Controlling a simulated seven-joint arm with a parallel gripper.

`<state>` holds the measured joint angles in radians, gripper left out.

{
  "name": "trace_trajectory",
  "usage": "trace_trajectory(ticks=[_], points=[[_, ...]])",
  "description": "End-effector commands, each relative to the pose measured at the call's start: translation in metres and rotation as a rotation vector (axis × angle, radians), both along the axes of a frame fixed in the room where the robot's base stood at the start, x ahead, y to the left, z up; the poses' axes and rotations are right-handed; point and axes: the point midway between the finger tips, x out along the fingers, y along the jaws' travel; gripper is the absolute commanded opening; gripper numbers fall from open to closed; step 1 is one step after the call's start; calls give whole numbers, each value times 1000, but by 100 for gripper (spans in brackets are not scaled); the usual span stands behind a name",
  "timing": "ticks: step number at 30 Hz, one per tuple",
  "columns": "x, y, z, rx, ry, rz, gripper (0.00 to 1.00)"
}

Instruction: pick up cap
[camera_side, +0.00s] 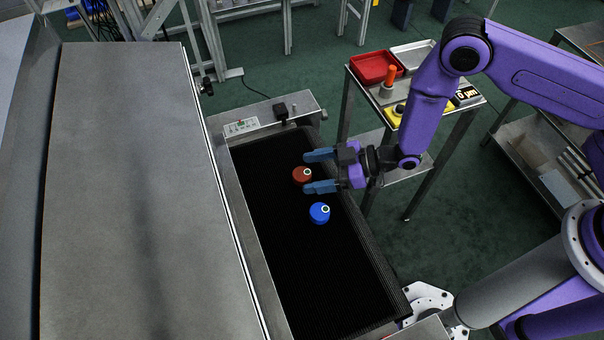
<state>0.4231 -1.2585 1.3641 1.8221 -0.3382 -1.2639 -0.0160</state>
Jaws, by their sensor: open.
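Two round cap-like pieces lie on the black belt (265,235) of the dryer. One is red-brown (299,176) with a small pale ring on top. The other is blue (319,214) with a similar pale ring, a little nearer the camera. My gripper (313,171) comes in from the right with its blue fingers pointing left. The fingers are open and empty, one on the far side and one on the near side of the red-brown cap in the picture. I cannot tell how high they are above it. The blue cap lies outside the fingers.
A grey metal housing (140,190) borders the belt on the left. A small control panel (241,127) sits at the belt's far end. A cart behind my arm carries a red tray (374,67), a metal tray (412,53) and an orange-handled item (390,76).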

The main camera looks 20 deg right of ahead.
Motion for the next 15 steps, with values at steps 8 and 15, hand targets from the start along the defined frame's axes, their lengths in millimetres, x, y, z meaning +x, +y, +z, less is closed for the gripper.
trace_trajectory(ticks=[8, 15], points=[[6, 15, -7, -1, 1, -1, 76], [6, 15, -7, -1, 1, -1, 57]])
